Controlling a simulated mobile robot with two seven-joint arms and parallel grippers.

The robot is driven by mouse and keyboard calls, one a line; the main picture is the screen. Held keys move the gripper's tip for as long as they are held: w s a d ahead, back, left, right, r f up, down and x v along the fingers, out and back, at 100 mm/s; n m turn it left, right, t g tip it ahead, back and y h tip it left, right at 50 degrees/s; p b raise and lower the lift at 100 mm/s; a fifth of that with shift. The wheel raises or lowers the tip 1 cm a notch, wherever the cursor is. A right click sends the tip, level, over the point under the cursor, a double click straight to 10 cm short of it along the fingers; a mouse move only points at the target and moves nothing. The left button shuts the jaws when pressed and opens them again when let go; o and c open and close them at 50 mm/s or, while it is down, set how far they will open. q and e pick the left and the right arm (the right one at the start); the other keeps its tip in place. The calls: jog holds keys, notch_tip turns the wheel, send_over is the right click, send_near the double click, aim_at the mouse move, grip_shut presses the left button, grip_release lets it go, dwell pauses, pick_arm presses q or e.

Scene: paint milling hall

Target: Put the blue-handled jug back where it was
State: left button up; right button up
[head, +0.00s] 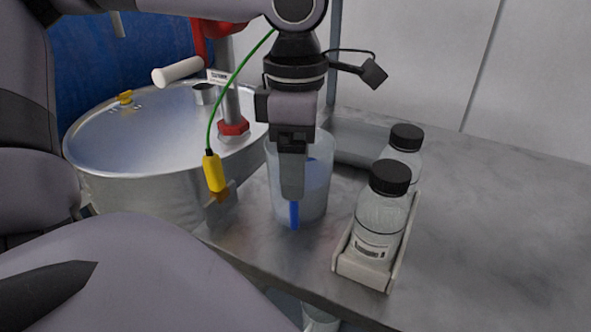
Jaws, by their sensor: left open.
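The jug (317,190) is translucent, with a blue handle (294,214) facing me. It stands upright on the grey bench, near its left front edge. My left gripper (292,190) points down in front of the jug, at the handle, and is open. Its fingers hide the upper part of the handle, so I cannot tell whether they touch it. My right gripper is not in view.
Two black-capped bottles (379,219) stand in a cream tray (364,272) right of the jug. A metal drum (150,130) with a red-fitted pump is at left. A yellow clip (214,172) hangs on a green cable. The bench (500,220) is clear at right.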

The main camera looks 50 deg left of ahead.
pick_arm(q)
notch_tip(320, 180, up, 10)
jog(key=p, duration=0.1)
jog(key=shift+f, duration=0.15)
dwell(0.5)
